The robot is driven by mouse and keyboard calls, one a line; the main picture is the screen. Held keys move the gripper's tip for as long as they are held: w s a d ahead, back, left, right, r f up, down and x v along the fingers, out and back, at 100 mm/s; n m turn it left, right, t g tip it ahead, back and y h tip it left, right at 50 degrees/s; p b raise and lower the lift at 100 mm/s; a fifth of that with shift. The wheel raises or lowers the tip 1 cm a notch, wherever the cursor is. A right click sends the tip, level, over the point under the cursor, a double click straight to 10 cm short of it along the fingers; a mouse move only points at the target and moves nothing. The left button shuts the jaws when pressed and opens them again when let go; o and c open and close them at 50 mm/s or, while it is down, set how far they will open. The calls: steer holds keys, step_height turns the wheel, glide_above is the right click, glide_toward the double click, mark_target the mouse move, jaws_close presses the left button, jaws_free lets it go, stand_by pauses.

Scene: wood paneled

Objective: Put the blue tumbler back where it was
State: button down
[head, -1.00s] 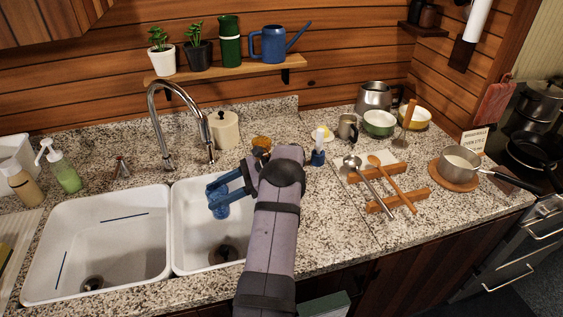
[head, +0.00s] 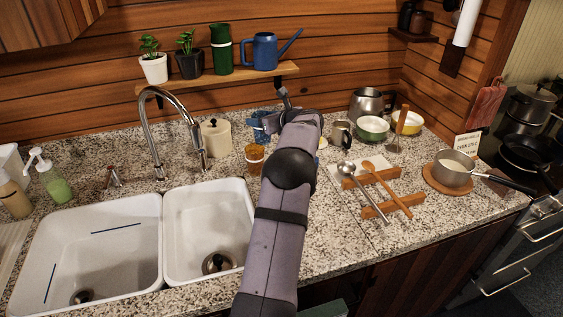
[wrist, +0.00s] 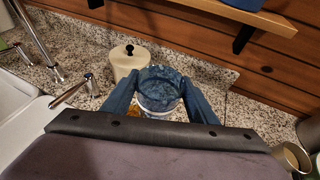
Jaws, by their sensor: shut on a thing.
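The blue tumbler (wrist: 160,80) is clear blue and stands between the two blue fingers of my gripper (wrist: 160,92) in the wrist view. The fingers are shut on its sides, and I look down at its open rim. In the head view my gripper (head: 263,126) is over the back of the counter, right of the cream canister (head: 215,137) and behind the amber tumbler (head: 254,157). My arm hides part of the blue tumbler there. I cannot tell whether its base touches the counter.
The shelf (head: 220,78) with plants and a blue watering can (head: 265,50) is on the wall above. The faucet (head: 150,130) stands left. The sink basins (head: 205,225) are in front.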

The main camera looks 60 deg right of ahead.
steer(key=s+d+m+g+h, duration=0.3)
steer(key=s+d+m+h, duration=0.1)
steer(key=s+d, duration=0.1)
steer(key=shift+t, duration=0.3)
steer(key=shift+w+f+p, duration=0.15)
steer(key=shift+f+p, duration=0.15)
steer(key=shift+f, duration=5.15)
steer(key=shift+f, duration=0.2)
steer(key=c, duration=0.7)
jaws_free()
steer(key=shift+a, duration=0.1)
steer(key=shift+r, duration=0.15)
steer(key=b+v, duration=0.4)
steer(key=v, duration=0.8)
steer(key=shift+r, duration=0.1)
